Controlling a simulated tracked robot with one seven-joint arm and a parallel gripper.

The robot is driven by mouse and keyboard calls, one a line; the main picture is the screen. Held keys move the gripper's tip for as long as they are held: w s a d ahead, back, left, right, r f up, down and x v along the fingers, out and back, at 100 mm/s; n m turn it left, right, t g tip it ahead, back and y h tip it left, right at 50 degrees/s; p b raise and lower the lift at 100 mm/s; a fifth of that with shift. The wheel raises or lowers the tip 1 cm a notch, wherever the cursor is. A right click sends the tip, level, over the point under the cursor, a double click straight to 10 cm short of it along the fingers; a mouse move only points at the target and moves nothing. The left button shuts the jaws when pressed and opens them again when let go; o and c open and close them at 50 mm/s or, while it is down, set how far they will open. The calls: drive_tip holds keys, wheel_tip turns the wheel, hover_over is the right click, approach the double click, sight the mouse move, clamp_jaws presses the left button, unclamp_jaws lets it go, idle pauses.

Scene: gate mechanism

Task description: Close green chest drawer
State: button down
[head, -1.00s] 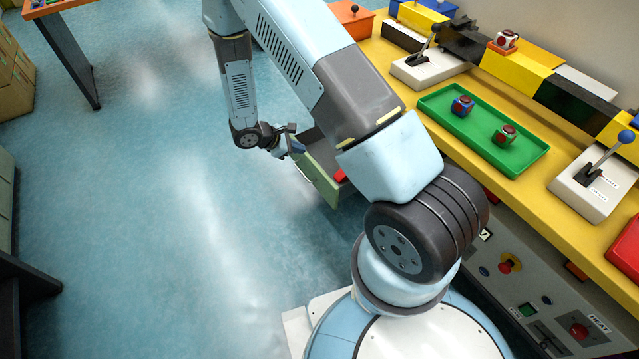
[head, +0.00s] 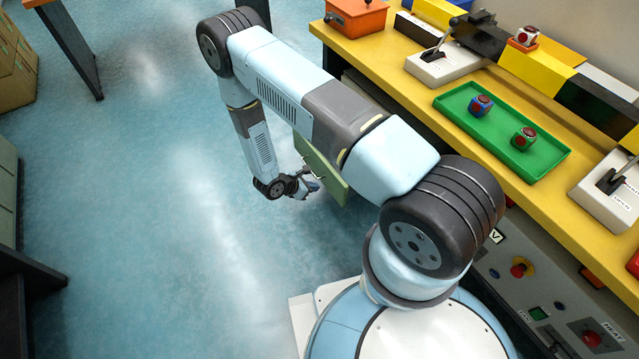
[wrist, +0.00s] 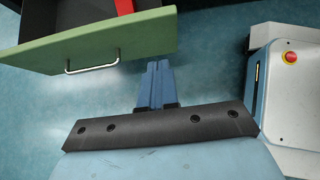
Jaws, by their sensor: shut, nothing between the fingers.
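The green drawer front (head: 322,168) juts out from under the yellow workbench, partly hidden behind my arm in the head view. In the wrist view the drawer front (wrist: 130,43) has a metal bar handle (wrist: 92,68), and part of the drawer's inside shows behind it, so it stands open. My gripper (head: 315,186) is in front of the drawer front, on its outer side. In the wrist view my gripper (wrist: 157,66) is shut and empty, pointing at the front to the right of the handle. I cannot tell whether the fingertips touch it.
A red thing (wrist: 124,6) lies inside the drawer. The yellow workbench (head: 345,50) runs along the right, bearing a green tray (head: 470,118) with two cubes, and levers. Blue floor (head: 170,220) to the left is clear. A dark table leg (head: 75,50) stands at upper left.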

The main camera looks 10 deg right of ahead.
sight(339, 184)
drive_tip(key=shift+w+d+r+x, duration=0.1)
drive_tip(key=shift+d+r+x, duration=0.2)
drive_tip(key=shift+x, duration=1.45)
drive_tip(key=shift+w+d+r+x, duration=0.15)
drive_tip(key=shift+d+r+x, duration=0.15)
drive_tip(key=shift+x, duration=1.45)
drive_tip(key=shift+w+d+r+x, duration=0.1)
drive_tip(key=shift+d+r+x, duration=0.2)
drive_tip(key=shift+x, duration=1.4)
drive_tip(key=shift+a+r, duration=0.1)
